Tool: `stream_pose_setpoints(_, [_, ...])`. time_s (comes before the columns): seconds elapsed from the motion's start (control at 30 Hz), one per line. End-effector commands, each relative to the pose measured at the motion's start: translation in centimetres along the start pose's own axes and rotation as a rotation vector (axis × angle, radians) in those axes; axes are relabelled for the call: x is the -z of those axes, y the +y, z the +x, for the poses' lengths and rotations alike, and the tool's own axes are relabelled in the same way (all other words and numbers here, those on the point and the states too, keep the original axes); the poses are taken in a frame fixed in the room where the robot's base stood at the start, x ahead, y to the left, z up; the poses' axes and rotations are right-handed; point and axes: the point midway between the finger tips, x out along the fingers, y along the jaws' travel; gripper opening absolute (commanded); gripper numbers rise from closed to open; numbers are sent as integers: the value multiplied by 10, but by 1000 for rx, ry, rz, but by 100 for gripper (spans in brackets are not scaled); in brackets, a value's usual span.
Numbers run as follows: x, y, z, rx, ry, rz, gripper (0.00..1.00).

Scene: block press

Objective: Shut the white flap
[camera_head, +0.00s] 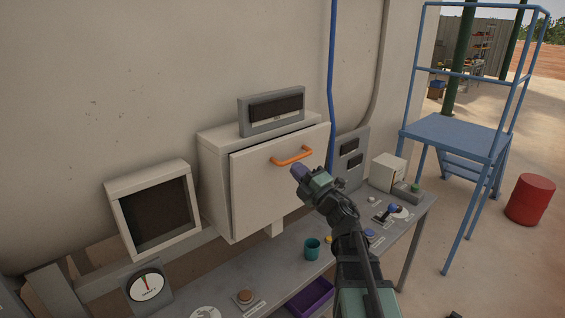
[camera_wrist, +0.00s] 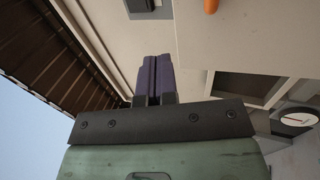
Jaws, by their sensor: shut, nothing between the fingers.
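The white flap (camera_head: 262,188) is the front panel of a white box (camera_head: 213,180) on the wall, with an orange handle (camera_head: 292,156) near its top. The panel stands upright and looks closed or nearly closed against the box; a thin dark line shows along its edge, and I cannot tell if a small gap remains. My gripper (camera_head: 298,171) is in front of the flap's right part, just below the handle. Its purple fingers are together and empty in the wrist view (camera_wrist: 155,78). There the flap (camera_wrist: 250,40) and handle (camera_wrist: 211,5) show at the upper right.
A grey display unit (camera_head: 272,110) sits on the box. An open-fronted white frame (camera_head: 117,199) and a gauge (camera_head: 149,287) are to the left. The bench (camera_head: 270,262) below holds a teal cup (camera_head: 312,246), a purple bin (camera_head: 311,297) and buttons. A blue platform (camera_head: 455,136) stands right.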

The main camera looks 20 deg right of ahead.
Motion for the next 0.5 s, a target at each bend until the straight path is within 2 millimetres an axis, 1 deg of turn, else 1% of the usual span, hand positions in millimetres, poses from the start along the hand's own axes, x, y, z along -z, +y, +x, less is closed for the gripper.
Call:
stream_pose_setpoints(0.03, [2, 2, -13, 1, -2, -2, 0])
stream_pose_setpoints(0.1, [1, 6, -23, 1, -1, -1, 0])
stream_pose_setpoints(0.2, [0, 8, -30, 0, -1, 0, 0])
stream_pose_setpoints(0.3, [-1, 10, -31, 0, -1, -1, 0])
stream_pose_setpoints(0.33, [-3, 15, -30, 0, -6, -2, 0])
stream_pose_setpoints(0.37, [-9, 23, -29, 1, -14, -6, 0])
stream_pose_setpoints(0.4, [-23, 38, -25, 7, -30, -18, 0])
stream_pose_setpoints(0.43, [-37, 47, -22, 29, -38, -39, 0])
stream_pose_setpoints(0.5, [-71, 57, -16, 121, -36, -66, 0])
